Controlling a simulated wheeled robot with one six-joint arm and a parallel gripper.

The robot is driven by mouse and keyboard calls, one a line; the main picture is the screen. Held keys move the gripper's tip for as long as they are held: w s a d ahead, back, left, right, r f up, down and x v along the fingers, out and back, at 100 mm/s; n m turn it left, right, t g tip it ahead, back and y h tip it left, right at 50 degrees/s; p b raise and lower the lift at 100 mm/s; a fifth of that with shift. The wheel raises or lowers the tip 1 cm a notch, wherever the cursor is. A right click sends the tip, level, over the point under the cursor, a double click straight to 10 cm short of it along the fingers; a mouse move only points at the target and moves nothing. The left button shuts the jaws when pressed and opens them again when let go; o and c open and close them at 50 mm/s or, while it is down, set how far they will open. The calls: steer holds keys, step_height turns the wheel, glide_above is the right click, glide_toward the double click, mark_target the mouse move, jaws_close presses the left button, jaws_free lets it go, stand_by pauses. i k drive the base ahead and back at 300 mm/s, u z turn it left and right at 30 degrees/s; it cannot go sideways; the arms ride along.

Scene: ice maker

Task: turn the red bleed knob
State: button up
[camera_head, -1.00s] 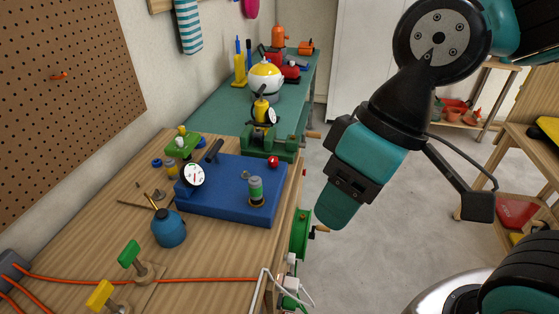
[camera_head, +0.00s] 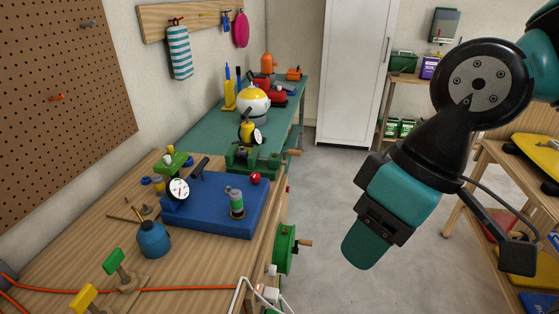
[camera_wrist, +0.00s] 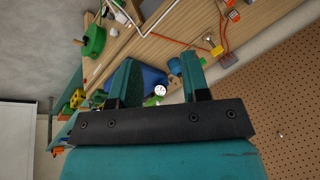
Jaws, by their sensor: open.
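The red knob (camera_head: 255,178) is a small round ball at the far right corner of a blue block (camera_head: 225,208) on the wooden bench. My gripper (camera_head: 363,250) hangs over the floor to the right of the bench, apart from the knob. In the wrist view my gripper (camera_wrist: 160,62) has its two teal fingers spread with nothing held. The blue block (camera_wrist: 150,78) and gauge (camera_wrist: 160,90) show beyond the fingers; I cannot make out the red knob there.
A green wheel with a wooden handle (camera_head: 286,248) sits at the bench's right edge. An orange cord (camera_head: 190,289) crosses the bench front. The floor (camera_head: 325,200) beside the bench is clear.

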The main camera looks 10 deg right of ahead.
mark_target(254, 177)
steer(key=z, duration=0.2)
steer(key=i, duration=0.95)
steer(key=u, duration=0.15)
